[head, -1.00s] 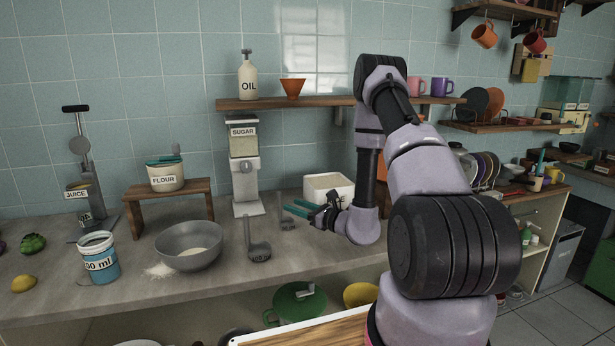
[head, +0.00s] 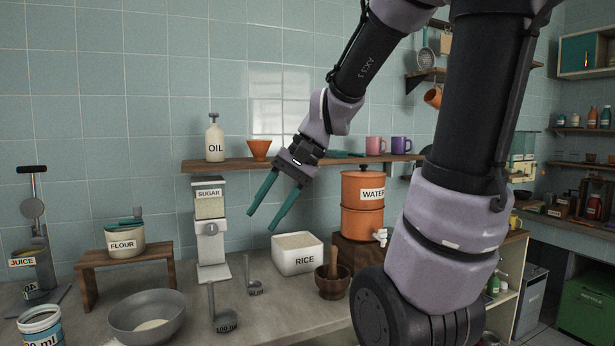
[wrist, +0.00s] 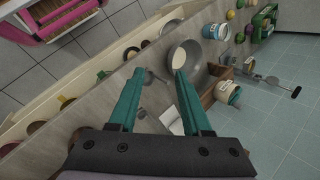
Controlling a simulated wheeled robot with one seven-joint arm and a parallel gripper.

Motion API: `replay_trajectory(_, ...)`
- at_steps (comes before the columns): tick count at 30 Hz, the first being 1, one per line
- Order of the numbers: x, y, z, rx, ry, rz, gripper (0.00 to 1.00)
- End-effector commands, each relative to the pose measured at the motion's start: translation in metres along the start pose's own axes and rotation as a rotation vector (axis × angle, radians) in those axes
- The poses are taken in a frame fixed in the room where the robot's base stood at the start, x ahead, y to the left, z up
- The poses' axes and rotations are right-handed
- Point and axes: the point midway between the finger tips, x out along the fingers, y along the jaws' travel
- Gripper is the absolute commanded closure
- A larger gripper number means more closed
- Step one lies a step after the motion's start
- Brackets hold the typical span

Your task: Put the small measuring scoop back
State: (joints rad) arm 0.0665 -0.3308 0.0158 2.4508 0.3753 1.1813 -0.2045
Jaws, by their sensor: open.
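The small measuring scoop (head: 255,287) is grey with an upright handle. It rests on the counter (head: 290,317) in the head view, left of the rice box (head: 297,254). A larger grey scoop marked 100 ml (head: 226,321) stands in front of it to the left. My gripper (head: 261,221) is open and empty, raised above the counter, with its teal fingers pointing down and left. It also shows in the wrist view (wrist: 159,72), with nothing between the fingers. I cannot clearly pick out the small scoop in the wrist view.
A sugar dispenser (head: 210,229) stands behind the scoops. A mortar with pestle (head: 333,281) and an orange water dispenser (head: 362,204) stand to the right. A grey bowl (head: 147,316) with flour is front left.

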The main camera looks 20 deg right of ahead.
Motion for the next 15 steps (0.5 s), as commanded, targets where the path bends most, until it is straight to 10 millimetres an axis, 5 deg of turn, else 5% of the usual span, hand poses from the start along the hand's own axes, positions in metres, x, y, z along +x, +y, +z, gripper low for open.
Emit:
replay_trajectory(9, -0.082, 0.026, 0.003, -0.297, 0.468, 0.12, 0.51)
replay_trajectory(15, -0.099, 0.029, 0.003, -0.343, 0.558, 0.135, 0.51)
